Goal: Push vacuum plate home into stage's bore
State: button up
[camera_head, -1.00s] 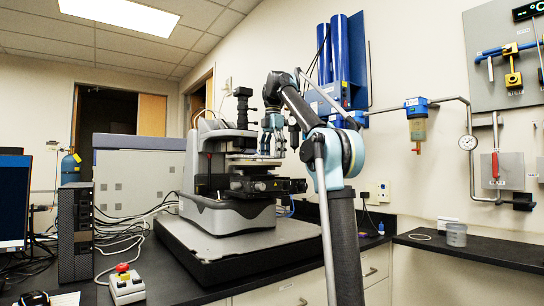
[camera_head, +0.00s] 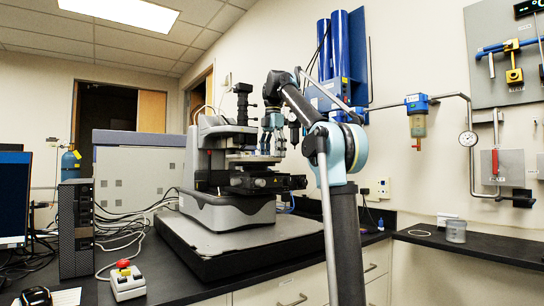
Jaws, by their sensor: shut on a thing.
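The stylus profiler (camera_head: 232,214) stands on a black slab on the bench. Its stage (camera_head: 262,183) is a dark block at mid-height on the instrument's front. A pale, thin disc, apparently the vacuum plate (camera_head: 250,158), lies level just above the stage. My gripper (camera_head: 271,152) points down from my arm at the plate's right side, with its fingertips at about the plate's height. It looks shut on the plate, though the contact is very small in this view. The bore is hidden, so I cannot tell how deep the plate sits.
The profiler's optics column (camera_head: 243,105) rises close to the left of my gripper. An emergency-stop box (camera_head: 126,281) and a dark computer tower (camera_head: 76,230) stand at the left. Blue cylinders (camera_head: 340,55) hang on the wall behind my arm.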

jog(key=o, duration=1.6)
jog(key=shift+c, duration=0.4)
jog(key=shift+r, duration=3.5)
jog(key=shift+s, duration=0.1)
